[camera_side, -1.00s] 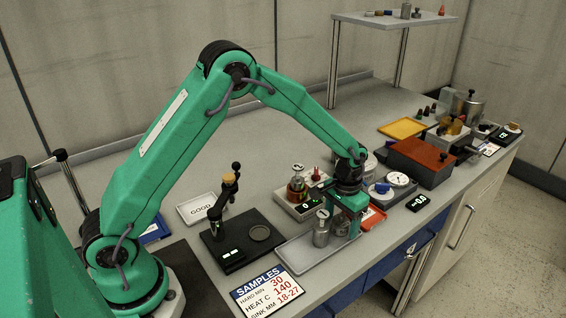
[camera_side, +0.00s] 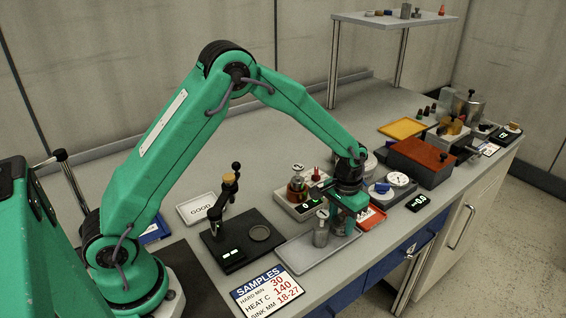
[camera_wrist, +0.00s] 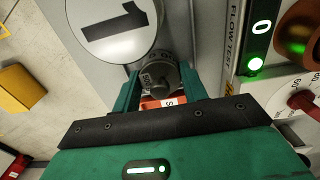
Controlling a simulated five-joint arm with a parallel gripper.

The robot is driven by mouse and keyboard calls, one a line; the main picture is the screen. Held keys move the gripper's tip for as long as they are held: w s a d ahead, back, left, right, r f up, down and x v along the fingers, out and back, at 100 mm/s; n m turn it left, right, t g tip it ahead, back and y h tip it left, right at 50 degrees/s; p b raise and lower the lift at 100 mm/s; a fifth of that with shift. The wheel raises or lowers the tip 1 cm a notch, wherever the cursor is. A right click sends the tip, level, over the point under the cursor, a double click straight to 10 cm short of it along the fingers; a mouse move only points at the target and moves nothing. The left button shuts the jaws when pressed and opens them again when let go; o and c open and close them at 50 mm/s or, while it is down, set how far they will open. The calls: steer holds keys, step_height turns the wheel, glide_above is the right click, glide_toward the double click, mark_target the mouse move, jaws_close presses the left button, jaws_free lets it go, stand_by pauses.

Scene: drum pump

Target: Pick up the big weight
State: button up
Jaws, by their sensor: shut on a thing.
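The big weight (camera_wrist: 157,77) is a dark grey metal piece with a round top and faint markings, seen from above in the wrist view. My gripper (camera_wrist: 160,92) has its green fingers on either side of it and is shut on it. In the side view my gripper (camera_side: 345,228) points down over the right part of a grey metal tray (camera_side: 297,262). The weight is mostly hidden by the fingers there. I cannot tell whether it touches the tray.
A metal cylinder with a white top marked 1 (camera_side: 321,232) stands close to the left of my gripper; its top (camera_wrist: 113,22) also shows in the wrist view. A flow test unit (camera_side: 287,205) stands behind. An orange-red tray (camera_side: 371,218) lies to the right.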

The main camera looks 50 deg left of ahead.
mark_target(343, 216)
steer(key=shift+r, duration=0.2)
steer(key=shift+r, duration=0.5)
step_height(343, 216, up, 3)
steer(key=shift+d+r, duration=0.1)
steer(key=shift+d, duration=0.05)
steer(key=s+d+r, duration=0.6)
steer(key=s+d, duration=0.1)
steer(key=d, duration=0.1)
steer(key=shift+s+d+r, duration=0.2)
steer(key=shift+d+r, duration=0.05)
steer(key=shift+d, duration=0.1)
steer(key=shift+r, duration=0.15)
steer(key=shift+r, duration=1.35)
